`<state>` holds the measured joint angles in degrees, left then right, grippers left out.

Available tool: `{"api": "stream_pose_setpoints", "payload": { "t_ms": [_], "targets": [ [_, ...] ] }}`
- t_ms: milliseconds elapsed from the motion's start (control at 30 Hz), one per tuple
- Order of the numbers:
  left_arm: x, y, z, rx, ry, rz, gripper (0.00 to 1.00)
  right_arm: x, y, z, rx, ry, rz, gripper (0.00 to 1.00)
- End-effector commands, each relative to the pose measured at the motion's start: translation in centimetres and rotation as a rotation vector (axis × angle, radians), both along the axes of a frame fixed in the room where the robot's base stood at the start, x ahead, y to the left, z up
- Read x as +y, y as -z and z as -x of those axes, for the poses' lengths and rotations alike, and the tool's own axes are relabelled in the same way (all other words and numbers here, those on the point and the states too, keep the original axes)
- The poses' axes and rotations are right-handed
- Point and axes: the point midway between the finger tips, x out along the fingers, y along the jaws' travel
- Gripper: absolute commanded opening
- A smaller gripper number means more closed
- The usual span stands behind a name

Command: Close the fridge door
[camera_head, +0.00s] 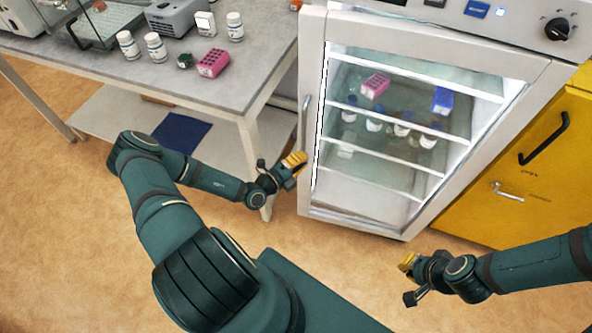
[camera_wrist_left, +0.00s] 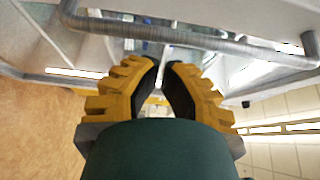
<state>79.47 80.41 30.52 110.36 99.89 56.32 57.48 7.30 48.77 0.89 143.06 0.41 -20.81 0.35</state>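The fridge (camera_head: 400,130) has a grey-framed glass door (camera_head: 312,60) with a vertical handle (camera_head: 306,120) on its left side. The door looks nearly flush with the body; I cannot tell whether a small gap remains. Shelves with bottles and racks show through the glass. My left gripper (camera_head: 296,160) is just left of the door frame, near the handle's lower end. In the left wrist view its yellow fingers (camera_wrist_left: 164,64) converge at the tips with nothing seen between them, and the metal handle bar (camera_wrist_left: 190,36) crosses beyond them. My right gripper (camera_head: 406,264) is in front of the yellow cabinet, away from the door; its fingers are too small to judge.
A grey lab bench (camera_head: 200,75) with bottles, a pink rack (camera_head: 213,63) and equipment stands left of the fridge. A yellow cabinet (camera_head: 530,180) adjoins it on the right. The floor (camera_head: 340,265) in front is clear apart from my arms.

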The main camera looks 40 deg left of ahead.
Motion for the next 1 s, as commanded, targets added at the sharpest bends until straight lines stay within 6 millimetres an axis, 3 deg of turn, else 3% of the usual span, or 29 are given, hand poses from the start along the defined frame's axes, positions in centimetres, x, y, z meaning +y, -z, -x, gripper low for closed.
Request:
{"api": "stream_pose_setpoints", "payload": {
  "t_ms": [567,833,1000],
  "targets": [
    [0.7,0.1,-1.3,0.0,0.001,-0.001,0.0,0.0,0.3,0.1,0.002,-0.002,0.0,0.0],
    [3.1,0.5,-6.2,-0.001,0.004,-0.006,0.0,0.1,2.3,0.6,0.015,-0.011,-0.004,0.0],
    [4.0,0.1,-7.9,-0.001,0.001,0.0,0.0,0.1,2.7,0.9,0.02,-0.015,-0.004,0.0]
  ]
}}
